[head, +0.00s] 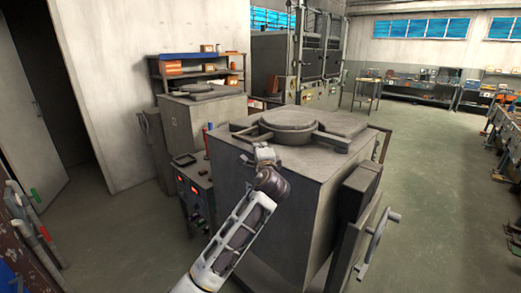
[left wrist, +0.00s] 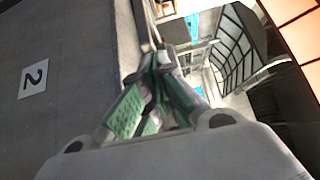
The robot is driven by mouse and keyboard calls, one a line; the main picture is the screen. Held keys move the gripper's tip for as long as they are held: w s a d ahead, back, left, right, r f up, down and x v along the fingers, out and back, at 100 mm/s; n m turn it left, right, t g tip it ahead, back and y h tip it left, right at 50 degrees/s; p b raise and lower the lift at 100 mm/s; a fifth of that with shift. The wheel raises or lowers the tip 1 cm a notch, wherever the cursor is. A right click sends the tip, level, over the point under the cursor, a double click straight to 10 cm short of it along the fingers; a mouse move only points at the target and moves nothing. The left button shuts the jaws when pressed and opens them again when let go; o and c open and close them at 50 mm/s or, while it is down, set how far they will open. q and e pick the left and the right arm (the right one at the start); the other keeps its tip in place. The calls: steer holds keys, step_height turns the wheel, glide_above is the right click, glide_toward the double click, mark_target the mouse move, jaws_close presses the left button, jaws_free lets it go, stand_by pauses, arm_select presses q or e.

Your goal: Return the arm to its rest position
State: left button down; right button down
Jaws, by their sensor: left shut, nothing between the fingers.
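My left arm comes up from the bottom of the head view, and its gripper (head: 262,153) is by the upper front edge of the large grey furnace (head: 265,205). In the left wrist view the green-padded fingers (left wrist: 155,95) are together and hold nothing. The furnace's side with a white "2" plate (left wrist: 33,79) shows at the left of that view. I cannot tell whether the gripper touches the furnace. A round lid (head: 288,127) lies on the furnace top. My right gripper is in neither view.
A control box (head: 193,190) with red displays stands left of the furnace. A smaller furnace (head: 200,118) and a shelf (head: 195,57) stand behind. Open floor (head: 435,185) lies to the right.

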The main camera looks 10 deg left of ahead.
arm_select(q)
steer(key=shift+f, duration=0.1)
steer(key=s+a+f+n+g+h, duration=0.1)
steer(key=s+a+f+n+g, duration=0.1)
steer(key=s+f, duration=0.45)
steer(key=s+a+f+n+g+h, duration=0.1)
steer(key=s+a+f+n+g, duration=0.2)
steer(key=f, duration=0.7)
steer(key=s+a+f+n+g, duration=0.1)
steer(key=s+f+n+g, duration=0.1)
steer(key=s+f, duration=0.6)
steer(key=s+a+f+n+g+h, duration=0.1)
steer(key=s+f+n+g+h, duration=0.15)
steer(key=s+f, duration=0.7)
steer(key=s+a+f+n+g+h, duration=0.1)
steer(key=s+a+f+n+g, duration=0.2)
steer(key=s, duration=1.3)
step_height(320, 180, down, 33)
steer(key=s+d+g, duration=0.1)
steer(key=s+g, duration=0.2)
steer(key=s+a+f, duration=0.2)
steer(key=s+f, duration=0.7)
steer(key=s, duration=0.1)
steer(key=s+a+f, duration=0.1)
steer(key=s+f, duration=0.9)
steer(key=s, duration=0.1)
steer(key=shift+s+a+g, duration=0.2)
steer(key=shift+a+g, duration=0.15)
steer(key=shift+a, duration=0.05)
